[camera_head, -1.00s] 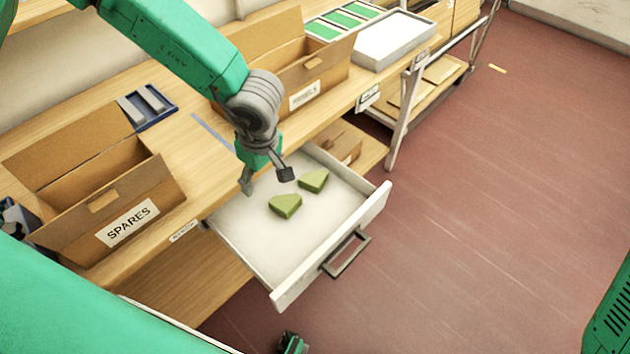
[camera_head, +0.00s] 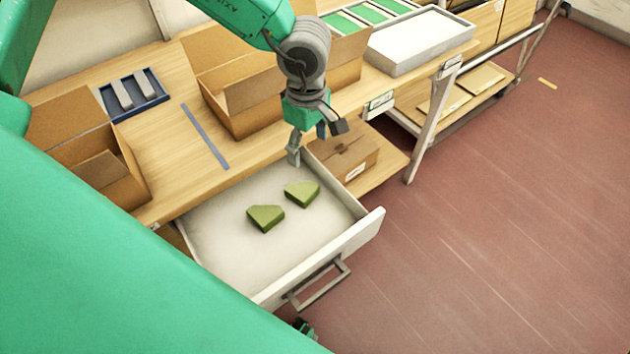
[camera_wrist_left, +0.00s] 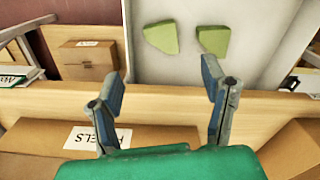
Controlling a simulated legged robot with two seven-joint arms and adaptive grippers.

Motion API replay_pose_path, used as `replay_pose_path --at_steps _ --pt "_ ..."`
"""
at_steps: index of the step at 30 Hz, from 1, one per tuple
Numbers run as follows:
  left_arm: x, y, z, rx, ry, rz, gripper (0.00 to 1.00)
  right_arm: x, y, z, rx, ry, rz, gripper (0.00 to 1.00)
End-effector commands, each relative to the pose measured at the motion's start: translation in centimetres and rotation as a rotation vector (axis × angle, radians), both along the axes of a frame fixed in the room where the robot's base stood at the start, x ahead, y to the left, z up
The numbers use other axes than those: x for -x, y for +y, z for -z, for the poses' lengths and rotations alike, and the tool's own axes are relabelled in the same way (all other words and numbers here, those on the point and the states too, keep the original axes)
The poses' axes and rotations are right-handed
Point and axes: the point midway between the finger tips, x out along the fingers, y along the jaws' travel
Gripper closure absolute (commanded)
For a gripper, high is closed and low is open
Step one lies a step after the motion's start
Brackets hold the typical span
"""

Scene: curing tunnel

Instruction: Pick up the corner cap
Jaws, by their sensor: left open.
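Two green corner caps lie flat and apart in the open white drawer (camera_head: 215,250). One corner cap (camera_head: 266,218) is nearer the drawer's middle. The other corner cap (camera_head: 302,193) is farther back and to the right. Both also show at the top of the left wrist view, one cap on the left (camera_wrist_left: 162,37) and one on the right (camera_wrist_left: 213,40). My left gripper (camera_head: 314,150) is open and empty above the drawer's back edge, behind the caps and not touching them. In the left wrist view its spread fingers (camera_wrist_left: 166,95) point toward the drawer. My right gripper cannot be made out.
A closed cardboard box (camera_head: 342,152) sits on the lower shelf right of the drawer. Open cardboard boxes (camera_head: 240,92) (camera_head: 95,150) and a blue tray with grey bars (camera_head: 134,95) stand on the bench. A shallow white tray (camera_head: 420,40) is farther back. Red floor lies open at right.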

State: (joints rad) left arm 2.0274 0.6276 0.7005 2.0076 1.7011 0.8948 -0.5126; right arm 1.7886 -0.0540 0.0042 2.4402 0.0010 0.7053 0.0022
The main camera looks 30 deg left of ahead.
Motion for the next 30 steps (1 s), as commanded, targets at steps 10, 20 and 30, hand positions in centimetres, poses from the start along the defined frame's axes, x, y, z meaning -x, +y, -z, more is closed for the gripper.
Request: replay_pose_path --at_steps 10,20,30 --pt "-0.1 -0.5 4.7 -0.005 0.001 0.001 0.34 0.1 0.1 4.7 -0.001 0.001 -0.001 0.60" --pt "0.1 -0.4 9.1 -0.006 0.005 0.001 0.34 0.1 0.0 6.0 0.000 0.000 0.000 0.60" --pt "0.0 -0.3 13.8 -0.004 0.002 0.000 0.34 0.1 0.1 6.6 0.000 0.000 -0.001 0.60"
